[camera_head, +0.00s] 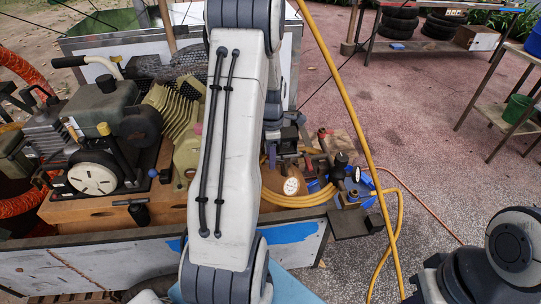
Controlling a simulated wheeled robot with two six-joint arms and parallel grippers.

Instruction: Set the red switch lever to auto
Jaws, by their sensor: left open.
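A small red part (322,132) shows just right of my left gripper. It may be the red switch lever, but it is too small for me to tell its position. My left gripper (292,160) points down over the compressor cart (100,257), behind my white arm link, which hides part of it. It is open, and I see nothing held in it. A round white gauge (291,186) sits just below the gripper. My right arm shows only at the lower right, and its gripper is out of view.
An engine (105,125) with a white round cover stands on the cart's left. A yellow hose (345,85) runs down past the cart's right, near coiled hose and fittings (345,175). A metal rack with tires (398,22) stands behind. The floor at right is open.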

